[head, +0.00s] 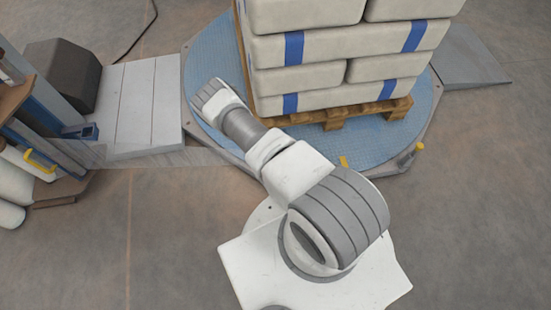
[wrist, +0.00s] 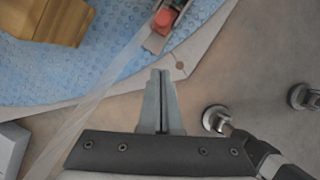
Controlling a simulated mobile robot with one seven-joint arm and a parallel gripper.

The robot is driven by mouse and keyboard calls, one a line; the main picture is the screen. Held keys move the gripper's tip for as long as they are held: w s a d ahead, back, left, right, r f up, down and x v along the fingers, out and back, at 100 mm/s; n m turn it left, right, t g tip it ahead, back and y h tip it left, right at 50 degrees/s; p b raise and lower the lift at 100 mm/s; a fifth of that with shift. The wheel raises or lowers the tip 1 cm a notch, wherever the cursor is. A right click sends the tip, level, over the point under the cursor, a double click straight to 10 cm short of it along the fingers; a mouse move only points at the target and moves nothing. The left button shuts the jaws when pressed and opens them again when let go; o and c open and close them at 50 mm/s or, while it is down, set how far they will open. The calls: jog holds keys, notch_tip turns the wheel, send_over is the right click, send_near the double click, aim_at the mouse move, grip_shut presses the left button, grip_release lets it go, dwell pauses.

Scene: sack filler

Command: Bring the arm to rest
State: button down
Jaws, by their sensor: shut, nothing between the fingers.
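My gripper (wrist: 161,76) shows in the wrist view with its two grey fingers together and nothing between them. It is over the edge of the blue round platform (wrist: 110,72), with bare floor below and to the right. In the head view my white and grey arm reaches from the lower right up and left over the platform (head: 205,135). The arm's far end is close to the left side of the stacked sacks. The fingers themselves are hidden in the head view.
White sacks (head: 345,45) with blue bands are stacked on a wooden pallet (head: 335,117) on the platform. Metal feet (wrist: 216,118) are on the right. A grey ramp (head: 465,60) lies right; the front floor is clear.

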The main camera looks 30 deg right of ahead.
jog(key=shift+a+r, duration=0.2)
jog(key=shift+r, duration=0.3)
